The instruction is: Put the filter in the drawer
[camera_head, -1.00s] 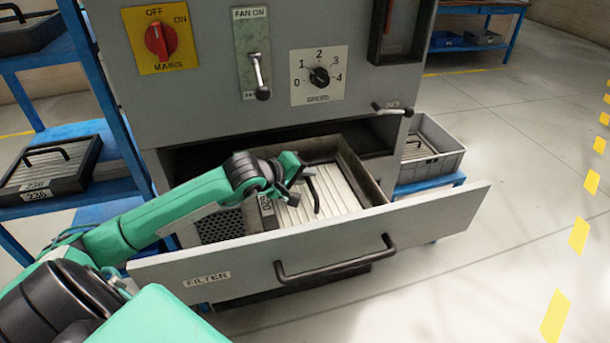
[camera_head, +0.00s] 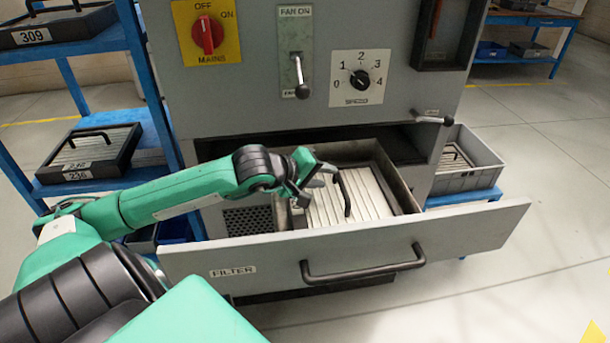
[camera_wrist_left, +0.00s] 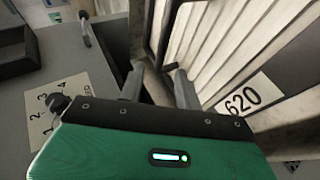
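The filter (camera_head: 368,200), with pale pleats, a dark frame and a black bar handle (camera_head: 345,192), lies inside the open drawer (camera_head: 470,232). The drawer front carries a FILTER label and a black pull handle (camera_head: 363,270). The filter also shows in the left wrist view (camera_wrist_left: 215,50), with a 620 label on its frame. My left gripper (camera_head: 322,178) is over the drawer, just left of the filter's handle. My right gripper is not in view.
The grey cabinet (camera_head: 250,85) above the drawer has a red mains switch (camera_head: 208,35), a fan lever (camera_head: 300,80) and a speed dial (camera_head: 360,80). A blue shelf with filters (camera_head: 95,150) stands left. A grey crate (camera_head: 470,172) stands right. Open floor lies right.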

